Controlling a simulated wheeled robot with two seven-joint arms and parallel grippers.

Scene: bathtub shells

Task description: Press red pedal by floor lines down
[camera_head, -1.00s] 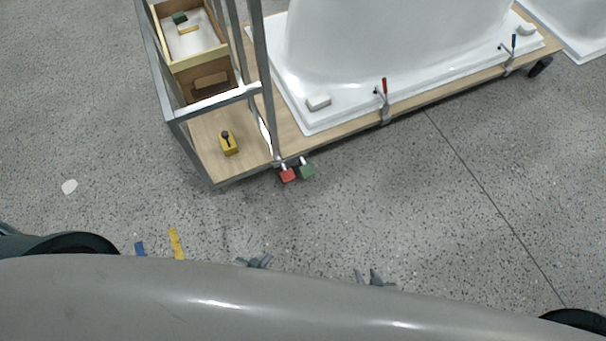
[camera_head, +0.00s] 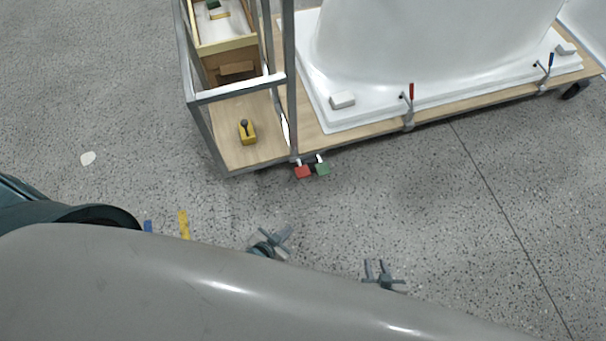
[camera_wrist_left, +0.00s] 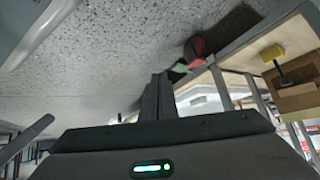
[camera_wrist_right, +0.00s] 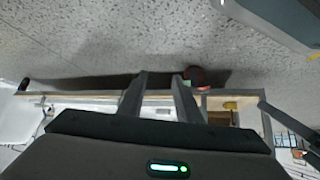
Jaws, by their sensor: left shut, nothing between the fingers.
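The red pedal (camera_head: 302,171) sticks out at the bottom edge of the wooden cart, next to a green pedal (camera_head: 322,169). My right gripper (camera_head: 376,266) is open and empty, further right and nearer to me. Yellow (camera_head: 184,225) and blue (camera_head: 148,226) floor lines lie left of the grippers.
Grey floor between grippers and cart is clear.

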